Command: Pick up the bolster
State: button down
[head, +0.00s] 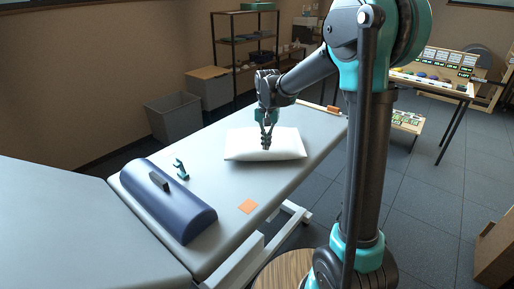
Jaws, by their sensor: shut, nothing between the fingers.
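The bolster (185,212) is a dark blue half-round roll lying flat side down on the grey padded treatment table (222,188), in the left half of the head view. A small dark grey block (159,181) rests on its top. My gripper (266,147) points down at the white pillow (285,146), well to the right of and behind the bolster. Its fingers are shut and empty. Whether the fingertips touch the pillow or hang just above it, I cannot tell.
A teal tool (181,169) lies behind the bolster. A grey bin (174,117), a box and shelves stand behind. A round wooden stool (284,272) is near my base. A display table stands at right.

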aim_at(184, 215)
jog(key=u, duration=1.4)
